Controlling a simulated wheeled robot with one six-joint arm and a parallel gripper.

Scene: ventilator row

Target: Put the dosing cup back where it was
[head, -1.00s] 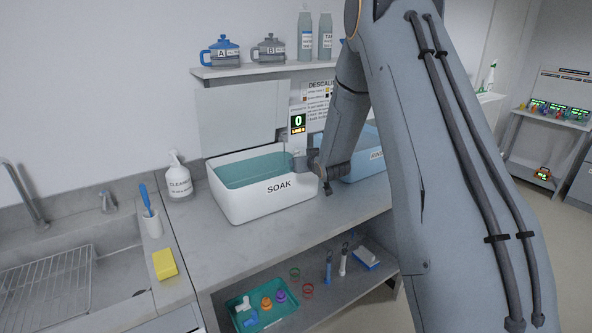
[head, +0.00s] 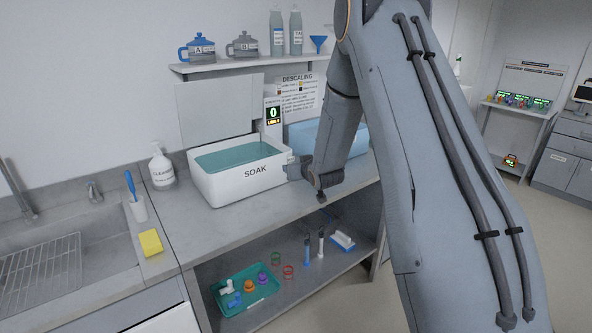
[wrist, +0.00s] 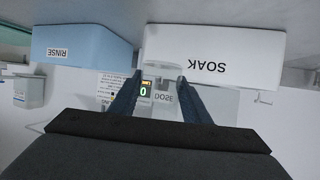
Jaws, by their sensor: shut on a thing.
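My gripper (head: 321,196) is low in front of the right end of the soak bin, above the counter's front edge in the head view. In the wrist view my gripper's fingers (wrist: 160,78) stand a little apart, shut on a pale thing between the tips that I take to be the dosing cup (wrist: 163,62). It blends with the white soak bin behind it, so its outline is faint. In the head view the cup cannot be made out. The white soak bin (head: 238,185) holds teal liquid. A display reading 0 (head: 273,113) stands behind it.
The blue rinse bin (wrist: 80,45) is partly behind my arm in the head view. A lower shelf holds a teal tray (head: 232,309) with several small parts, and rings and brushes beside it. The wall shelf (head: 225,68) carries pots A and B, bottles and a blue funnel (head: 318,42).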

